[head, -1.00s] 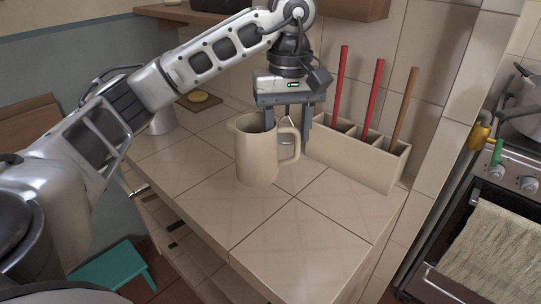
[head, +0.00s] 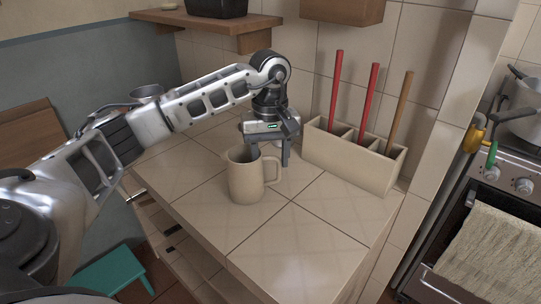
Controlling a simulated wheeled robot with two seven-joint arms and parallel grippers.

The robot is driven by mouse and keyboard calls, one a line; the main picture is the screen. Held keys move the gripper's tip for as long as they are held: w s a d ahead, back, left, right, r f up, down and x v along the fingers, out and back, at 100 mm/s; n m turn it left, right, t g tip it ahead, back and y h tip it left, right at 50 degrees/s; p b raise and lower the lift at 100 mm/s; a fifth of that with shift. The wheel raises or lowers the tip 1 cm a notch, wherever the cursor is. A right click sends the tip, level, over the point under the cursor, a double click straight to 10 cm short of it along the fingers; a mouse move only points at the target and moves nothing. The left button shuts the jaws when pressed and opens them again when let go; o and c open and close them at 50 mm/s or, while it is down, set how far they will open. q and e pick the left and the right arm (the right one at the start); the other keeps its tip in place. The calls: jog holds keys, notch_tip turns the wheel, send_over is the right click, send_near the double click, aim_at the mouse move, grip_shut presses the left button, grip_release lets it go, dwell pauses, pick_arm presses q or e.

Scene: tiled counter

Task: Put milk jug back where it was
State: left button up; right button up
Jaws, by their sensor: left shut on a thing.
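The beige milk jug (head: 246,181) is upright over the tiled counter (head: 305,240), left of the utensil rack. Its base is at or very close to the counter top; I cannot tell whether it touches. Its handle (head: 274,172) points right. My left gripper (head: 267,155) points down behind the jug's rim and handle side and is shut on the jug. The jug hides part of the fingers, so the exact grip point is hidden. My right gripper is not in view.
A beige rack (head: 355,161) with two red sticks and a brown one stands right of the jug against the wall. A metal pot (head: 147,92) shows behind my left arm. A stove (head: 500,200) is at the far right. The counter's front is clear.

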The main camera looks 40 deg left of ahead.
pick_arm(q)
jog(key=shift+f, duration=0.15)
jog(key=o, duration=1.2)
jog(key=shift+o, duration=0.2)
notch_tip(320, 180, up, 12)
jog(key=shift+a+r+p, duration=0.15)
jog(key=shift+r+p, duration=0.05)
jog(key=shift+p, duration=0.15)
